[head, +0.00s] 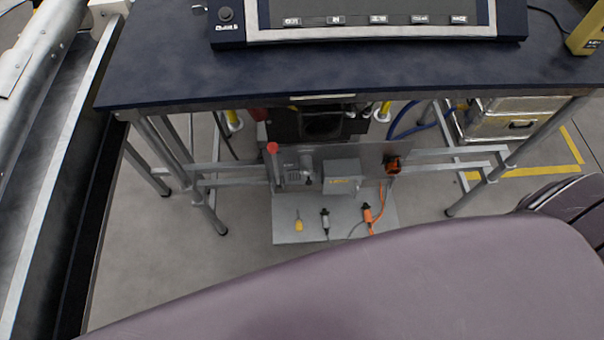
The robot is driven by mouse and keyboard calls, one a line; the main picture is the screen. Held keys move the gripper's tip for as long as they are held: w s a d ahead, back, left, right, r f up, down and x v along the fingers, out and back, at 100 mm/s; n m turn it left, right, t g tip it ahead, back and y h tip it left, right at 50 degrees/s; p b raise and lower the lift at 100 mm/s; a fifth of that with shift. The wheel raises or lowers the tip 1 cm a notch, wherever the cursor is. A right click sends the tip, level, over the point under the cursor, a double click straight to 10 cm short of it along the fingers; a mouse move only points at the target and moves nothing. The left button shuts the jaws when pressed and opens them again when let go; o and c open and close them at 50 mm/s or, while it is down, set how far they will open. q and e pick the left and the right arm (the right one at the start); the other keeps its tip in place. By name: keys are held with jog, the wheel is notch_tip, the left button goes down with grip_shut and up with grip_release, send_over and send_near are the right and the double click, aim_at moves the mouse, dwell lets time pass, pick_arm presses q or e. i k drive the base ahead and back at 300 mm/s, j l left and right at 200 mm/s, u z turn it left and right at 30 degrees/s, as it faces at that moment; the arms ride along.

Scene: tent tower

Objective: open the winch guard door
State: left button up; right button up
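Under the dark table a grey panel assembly stands low near the floor. On it is a grey box (342,176) with a small yellow-orange label, which may be the winch guard. I cannot make out a door edge, hinge or handle on it, so whether it is open or shut cannot be told. Left of the box are a lever with a red ball knob (272,148) and a grey motor-like part (298,170). Neither of my grippers is in view.
The dark tabletop (160,65) with a framed control panel (380,35) overhangs the assembly. Table legs (205,190) flank it. Metal cases (510,125) stand at right.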

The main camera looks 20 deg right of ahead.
aim_at(345, 184)
jog(key=k+z, duration=0.1)
jog(key=z, duration=0.6)
jog(key=k+z, duration=0.15)
jog(key=z, duration=0.2)
